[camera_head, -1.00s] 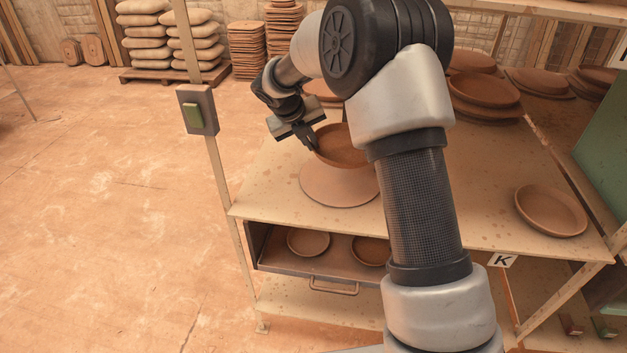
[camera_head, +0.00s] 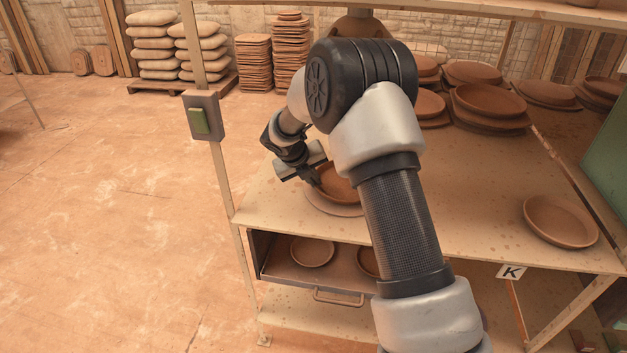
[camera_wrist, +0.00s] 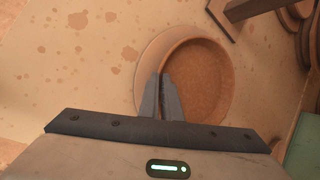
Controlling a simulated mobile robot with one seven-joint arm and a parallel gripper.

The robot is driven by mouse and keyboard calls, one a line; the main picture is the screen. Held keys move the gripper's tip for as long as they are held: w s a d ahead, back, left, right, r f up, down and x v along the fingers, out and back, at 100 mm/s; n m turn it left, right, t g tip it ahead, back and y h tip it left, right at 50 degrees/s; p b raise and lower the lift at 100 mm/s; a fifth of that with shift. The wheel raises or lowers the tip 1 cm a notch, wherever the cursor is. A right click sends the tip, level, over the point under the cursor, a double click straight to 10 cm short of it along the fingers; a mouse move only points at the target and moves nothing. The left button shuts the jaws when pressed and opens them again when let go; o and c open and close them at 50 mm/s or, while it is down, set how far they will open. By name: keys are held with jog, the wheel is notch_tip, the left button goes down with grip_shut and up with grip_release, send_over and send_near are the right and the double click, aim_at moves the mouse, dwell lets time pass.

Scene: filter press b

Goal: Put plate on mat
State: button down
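A round brown plate (camera_head: 338,182) with a raised rim is at my gripper (camera_head: 315,182), over a flat, pale round mat (camera_head: 322,205) on the table. In the wrist view, the two fingers (camera_wrist: 160,78) straddle the left rim of the plate (camera_wrist: 207,88) and look shut on it. The mat (camera_wrist: 147,65) shows as a crescent left of the plate, so the plate sits off-centre over it. I cannot tell whether the plate touches the mat. My arm hides the plate's right side in the head view.
Another plate (camera_head: 561,222) lies on the right of the table (camera_head: 470,200). An open drawer (camera_head: 335,282) below holds plates (camera_head: 312,251). Stacked plates (camera_head: 490,103) stand at the back.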

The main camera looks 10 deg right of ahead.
jog(key=shift+f, duration=0.1)
jog(key=c, duration=2)
grip_release()
